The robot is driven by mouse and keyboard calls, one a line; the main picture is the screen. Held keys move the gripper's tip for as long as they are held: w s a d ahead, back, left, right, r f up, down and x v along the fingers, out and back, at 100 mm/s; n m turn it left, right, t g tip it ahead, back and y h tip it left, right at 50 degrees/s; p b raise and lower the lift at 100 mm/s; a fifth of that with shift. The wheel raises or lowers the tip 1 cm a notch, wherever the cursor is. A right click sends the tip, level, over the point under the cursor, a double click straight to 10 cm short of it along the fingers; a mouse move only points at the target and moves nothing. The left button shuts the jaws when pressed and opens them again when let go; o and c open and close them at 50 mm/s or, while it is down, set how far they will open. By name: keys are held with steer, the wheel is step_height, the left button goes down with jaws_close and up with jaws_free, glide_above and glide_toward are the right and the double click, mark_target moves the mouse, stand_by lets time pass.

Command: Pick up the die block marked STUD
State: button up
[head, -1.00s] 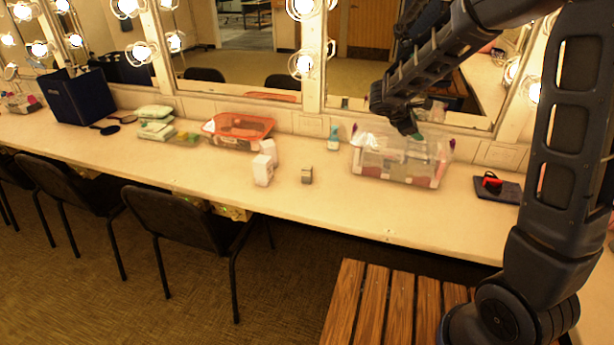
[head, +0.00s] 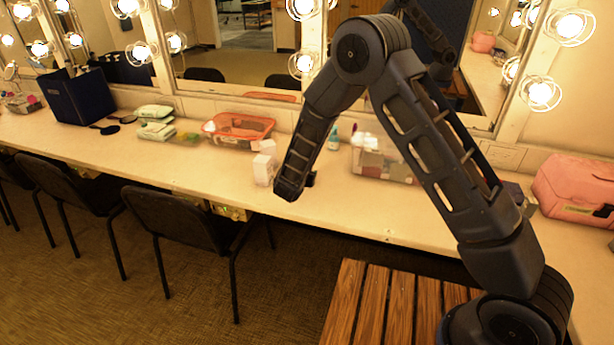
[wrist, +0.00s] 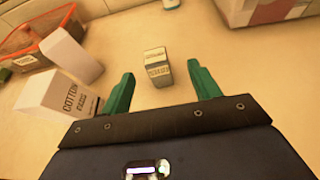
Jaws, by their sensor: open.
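A small grey-tan die block (wrist: 157,68) stands on the counter in the upper middle of the wrist view. Dark lettering shows on its near face, too small to read surely. In the head view my arm hides most or all of it. My gripper (wrist: 162,86) is open, with its two green fingers apart and nothing between them. The block lies just beyond the fingertips, roughly centred between them. The gripper's fingers are not visible in the head view, where the forearm points down to the counter.
A white cotton pads box (wrist: 52,95) and another white box (wrist: 70,55) stand close left of the gripper. An orange-rimmed bin (head: 240,128) is farther left. A clear bin (head: 368,160) stands to the right. Mirrors with bulbs line the back; a wooden bench (head: 375,305) is in front.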

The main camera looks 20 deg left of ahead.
steer(key=shift+s+a+f+n, duration=0.25)
steer(key=shift+a+f+n, duration=0.05)
steer(key=shift+a+f, duration=0.3)
steer(key=x, duration=0.5)
steer(key=shift+r+x, duration=0.1)
steer(key=shift+x, duration=1.3)
steer(key=shift+r+x, duration=0.15)
steer(key=shift+x, duration=1.2)
steer(key=shift+w+d, duration=0.1)
steer(key=shift+d, duration=0.05)
steer(key=c, duration=1.2)
